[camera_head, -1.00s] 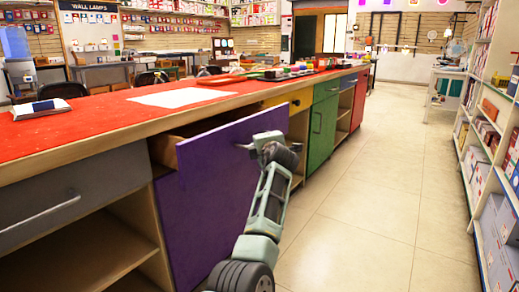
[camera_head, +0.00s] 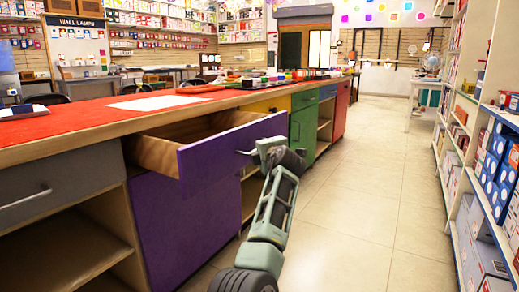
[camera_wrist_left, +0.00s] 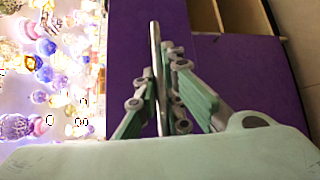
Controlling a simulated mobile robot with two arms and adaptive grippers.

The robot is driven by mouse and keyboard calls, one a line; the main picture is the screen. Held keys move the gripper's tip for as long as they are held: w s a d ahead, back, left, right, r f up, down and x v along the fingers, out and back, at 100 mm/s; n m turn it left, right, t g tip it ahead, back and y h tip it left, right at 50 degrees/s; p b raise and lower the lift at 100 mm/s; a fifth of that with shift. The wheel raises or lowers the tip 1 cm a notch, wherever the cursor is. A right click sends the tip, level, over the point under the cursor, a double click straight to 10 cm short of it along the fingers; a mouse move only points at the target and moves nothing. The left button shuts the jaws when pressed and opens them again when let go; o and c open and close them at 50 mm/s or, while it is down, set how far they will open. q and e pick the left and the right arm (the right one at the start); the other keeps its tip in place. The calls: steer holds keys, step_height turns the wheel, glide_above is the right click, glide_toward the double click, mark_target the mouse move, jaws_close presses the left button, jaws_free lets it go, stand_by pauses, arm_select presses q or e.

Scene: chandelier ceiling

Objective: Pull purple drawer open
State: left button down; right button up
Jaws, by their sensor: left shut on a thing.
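The purple drawer (camera_head: 222,160) is pulled partly out of the counter, with its wooden inside showing from above. The purple panel (camera_head: 180,225) below it stays in line with the counter front. My left gripper (camera_head: 258,151) is at the right part of the drawer front, shut on the grey metal drawer handle (camera_head: 245,152). In the left wrist view, the handle bar (camera_wrist_left: 155,45) stands between the fingers of my left gripper (camera_wrist_left: 162,75), with purple surface behind. My right gripper is not in view.
The counter's red top (camera_head: 60,120) runs along the left. A grey drawer (camera_head: 50,185) is beside the purple one; yellow, green, blue and red fronts follow farther off. The tiled aisle (camera_head: 350,215) is clear. Stocked shelves (camera_head: 480,150) line the right side.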

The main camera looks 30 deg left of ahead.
arm_select(q)
steer(key=c, duration=1.9)
jaws_free()
steer(key=shift+o, duration=0.2)
steer(key=v, duration=0.7)
steer(key=shift+s+d, duration=0.15)
steer(key=shift+s, duration=0.05)
